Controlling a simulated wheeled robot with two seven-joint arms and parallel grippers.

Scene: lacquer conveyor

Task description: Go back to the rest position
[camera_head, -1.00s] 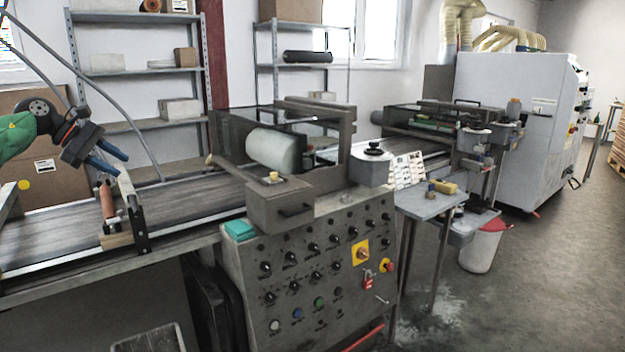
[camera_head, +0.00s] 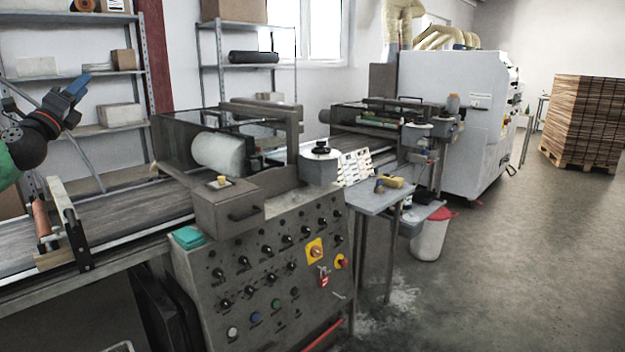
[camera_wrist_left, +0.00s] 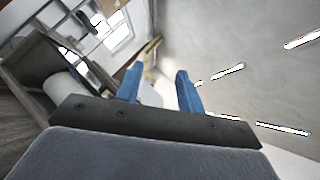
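My left gripper (camera_head: 76,84) is raised at the left edge of the head view, above and beyond the conveyor belt. Its blue fingers point up and to the right. In the left wrist view the two blue fingers (camera_wrist_left: 158,84) stand apart with nothing between them, pointing up toward the wall and ceiling. My right gripper is not in view.
The conveyor (camera_head: 120,217) runs along the left, with an orange roller (camera_head: 41,221) across it. A control cabinet (camera_head: 268,280) with knobs stands in the middle. A small side table (camera_head: 372,200), a white bin (camera_head: 430,238) and a pallet stack (camera_head: 584,120) are to the right. Floor at right is clear.

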